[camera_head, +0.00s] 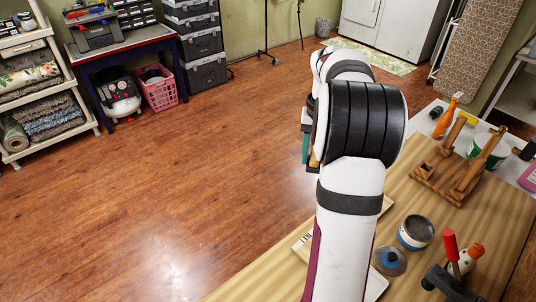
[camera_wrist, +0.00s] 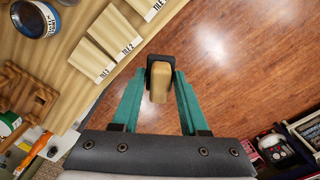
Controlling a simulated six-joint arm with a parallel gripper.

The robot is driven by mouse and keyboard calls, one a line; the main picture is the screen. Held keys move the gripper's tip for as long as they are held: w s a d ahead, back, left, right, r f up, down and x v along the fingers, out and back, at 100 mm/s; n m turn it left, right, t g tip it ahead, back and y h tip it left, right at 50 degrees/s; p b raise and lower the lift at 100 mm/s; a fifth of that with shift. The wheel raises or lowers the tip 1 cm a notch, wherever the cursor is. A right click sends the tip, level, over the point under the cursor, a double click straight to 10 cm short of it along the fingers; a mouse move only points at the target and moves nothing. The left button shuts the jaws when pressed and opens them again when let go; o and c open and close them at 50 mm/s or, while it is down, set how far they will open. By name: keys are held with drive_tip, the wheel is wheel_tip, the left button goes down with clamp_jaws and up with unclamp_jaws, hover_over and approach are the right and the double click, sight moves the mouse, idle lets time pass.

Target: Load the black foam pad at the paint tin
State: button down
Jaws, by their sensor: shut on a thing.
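My gripper (camera_wrist: 160,80) is shut on the black foam pad (camera_wrist: 151,64), which has a tan wooden handle pointing toward the wrist camera. The teal fingers press it from both sides, and wood floor shows below it, beyond the table edge. The pad's working face is hidden. The paint tin (camera_head: 415,232), open with a blue and white label, stands on the wooden table, right of my arm; it also shows at the top left of the wrist view (camera_wrist: 35,18). In the head view my arm hides most of the gripper, and the pad cannot be made out.
Pale tiles, marked TILE 2 (camera_wrist: 117,36) and TILE 3 (camera_wrist: 91,61), lie along the table edge. A blue-stained lid (camera_head: 389,261) lies by the tin. A red-handled clamp (camera_head: 452,265) and a wooden rack (camera_head: 455,180) stand nearby. Open floor lies left of the table.

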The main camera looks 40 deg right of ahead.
drive_tip(key=s+d+f+m, duration=0.2)
drive_tip(key=s+d, duration=0.4)
drive_tip(key=s, duration=0.1)
drive_tip(key=s+d+f+m, duration=0.3)
drive_tip(key=s+d, duration=0.3)
drive_tip(key=m, duration=0.3)
hover_over(418, 228)
wheel_tip(418, 228, down, 8)
drive_tip(key=shift+r, duration=0.15)
drive_tip(key=shift+f, duration=0.75)
drive_tip(key=shift+f, duration=0.6)
wheel_tip(418, 228, up, 7)
